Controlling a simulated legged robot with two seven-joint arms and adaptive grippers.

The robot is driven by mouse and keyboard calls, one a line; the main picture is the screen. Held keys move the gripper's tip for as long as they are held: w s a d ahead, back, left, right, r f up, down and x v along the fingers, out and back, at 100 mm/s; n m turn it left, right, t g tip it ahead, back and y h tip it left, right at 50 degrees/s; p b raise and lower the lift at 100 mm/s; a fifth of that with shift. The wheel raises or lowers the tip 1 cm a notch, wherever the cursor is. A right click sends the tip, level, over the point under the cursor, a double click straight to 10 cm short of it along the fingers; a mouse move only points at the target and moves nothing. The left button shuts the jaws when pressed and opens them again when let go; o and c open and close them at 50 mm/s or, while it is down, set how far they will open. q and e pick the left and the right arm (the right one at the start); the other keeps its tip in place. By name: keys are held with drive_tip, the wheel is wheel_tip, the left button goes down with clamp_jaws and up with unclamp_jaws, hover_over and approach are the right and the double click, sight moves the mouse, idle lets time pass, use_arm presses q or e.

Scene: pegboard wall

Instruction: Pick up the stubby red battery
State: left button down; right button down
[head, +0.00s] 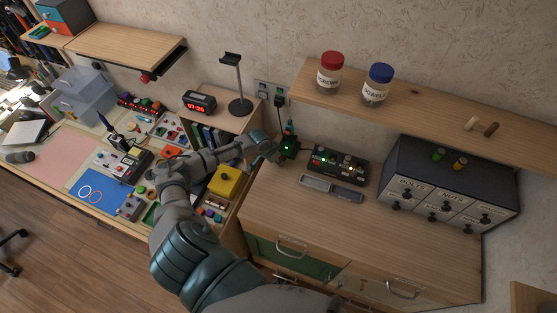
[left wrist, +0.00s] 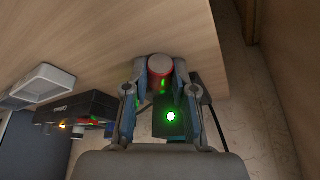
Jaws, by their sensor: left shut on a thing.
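The stubby red battery (left wrist: 160,72) has a pale grey end and sits between the two fingertips of my left gripper (left wrist: 160,82) in the left wrist view. The gripper is shut on it, one finger on each side. Just beyond it is a black charger (left wrist: 185,95) with a lit green light. I cannot tell whether the battery still touches the charger. In the head view my left gripper (head: 277,147) is at the charger's green light (head: 288,147), by the wall at the cabinet's back left. The battery is not clear there. My right gripper is not in view.
A black device with small lights (head: 338,164) and a grey tray (head: 330,189) stand right of the gripper. A dark drawer unit (head: 452,184) is farther right. A shelf (head: 430,105) with two jars hangs above. The cabinet top's front is clear.

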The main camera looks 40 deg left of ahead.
use_arm(q)
drive_tip(key=shift+r, duration=0.45)
wheel_tip(320, 180, up, 2)
drive_tip(key=shift+r+b, duration=0.1)
drive_tip(key=shift+b, duration=0.2)
drive_tip(key=s+d, duration=0.3)
drive_tip(key=s, duration=0.1)
drive_tip(key=s+d+r, duration=0.1)
drive_tip(key=s+d, duration=0.2)
drive_tip(key=s, duration=0.2)
drive_tip(key=s+d+r+b, duration=0.1)
drive_tip(key=s+d, duration=0.2)
drive_tip(key=s, duration=0.1)
drive_tip(key=shift+s, duration=0.2)
drive_tip(key=w+d+r+n+b, duration=0.1)
drive_tip(key=w+d+r, duration=0.3)
drive_tip(key=d, duration=0.3)
drive_tip(key=w+d+r+n+y+b, duration=0.1)
drive_tip(key=w+d+r, duration=0.4)
drive_tip(key=d, duration=0.3)
drive_tip(key=shift+w+r+n, duration=0.3)
drive_tip(key=shift+r+n, duration=0.1)
drive_tip(key=shift+r, duration=0.45)
